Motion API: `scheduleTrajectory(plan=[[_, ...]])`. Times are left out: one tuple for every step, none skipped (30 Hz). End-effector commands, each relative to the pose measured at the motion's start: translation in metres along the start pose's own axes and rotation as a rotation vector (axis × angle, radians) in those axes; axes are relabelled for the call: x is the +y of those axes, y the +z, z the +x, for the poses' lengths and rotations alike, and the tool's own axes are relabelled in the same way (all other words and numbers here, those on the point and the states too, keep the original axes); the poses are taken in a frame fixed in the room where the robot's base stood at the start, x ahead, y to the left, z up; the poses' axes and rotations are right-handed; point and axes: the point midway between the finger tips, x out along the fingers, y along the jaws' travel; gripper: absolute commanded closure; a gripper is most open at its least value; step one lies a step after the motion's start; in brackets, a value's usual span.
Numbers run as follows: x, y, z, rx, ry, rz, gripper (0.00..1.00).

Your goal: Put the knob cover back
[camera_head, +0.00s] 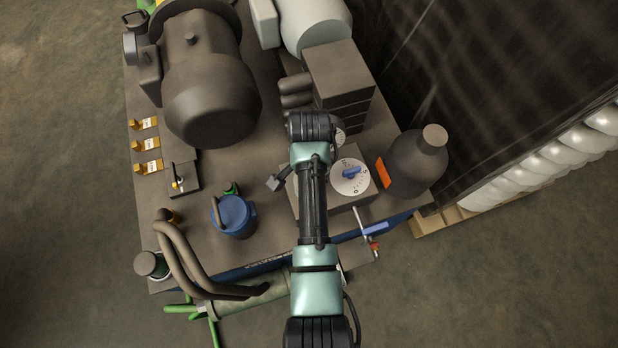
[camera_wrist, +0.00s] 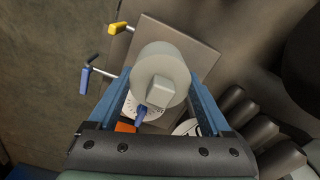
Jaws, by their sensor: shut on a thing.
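My gripper (camera_wrist: 158,88), with two blue fingers, is shut on the knob cover (camera_wrist: 164,66), a pale grey round piece with a small square grip. The cover is held in front of the wrist camera and hides part of the panel and dial. The blue knob (camera_head: 351,172) on a white numbered dial (camera_head: 344,185) is uncovered in the head view; the knob also shows in the wrist view (camera_wrist: 141,113), just below the cover. My arm passes left of the dial in the head view and hides most of my gripper there.
An orange block (camera_head: 383,172) and a dark bottle (camera_head: 417,163) stand right of the dial. A gauge (camera_head: 340,134) and stacked dark blocks (camera_head: 343,82) lie above. A blue-handled lever (camera_head: 375,231) is below. A blue pot (camera_head: 233,216) stands on the table to the left.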

Motion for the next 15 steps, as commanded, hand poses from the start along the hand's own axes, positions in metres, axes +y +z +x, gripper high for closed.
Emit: scheduleTrajectory(plan=[[0.0002,-0.0001,0.0058,0.0,0.001,0.0,0.84],[0.0002,-0.0001,0.0074,0.0,0.001,0.0,0.84],[-0.0001,-0.0002,0.0083,0.0,-0.001,0.0,0.84],[-0.0002,-0.0003,0.0084,0.001,-0.001,0.0,0.84],[-0.0004,-0.0003,0.0083,0.001,-0.002,0.0,0.84],[-0.0004,-0.0003,0.008,0.001,-0.002,0.0,0.84],[-0.0004,-0.0003,0.0079,0.001,-0.002,0.0,0.84],[-0.0004,-0.0002,0.0079,0.001,-0.002,0.0,0.84],[-0.0004,-0.0002,0.0078,0.001,-0.001,-0.001,0.84],[-0.0003,-0.0002,0.0081,0.001,-0.001,-0.001,0.84],[-0.0003,-0.0001,0.0087,0.001,-0.001,-0.001,0.84],[-0.0004,-0.0001,0.01,0.001,-0.001,-0.001,0.84],[-0.0004,-0.0001,0.0111,0.001,-0.001,-0.001,0.84],[-0.0004,-0.0001,0.0121,0.001,-0.001,-0.001,0.84],[-0.0004,0.0,0.0133,0.001,-0.001,-0.001,0.84]])
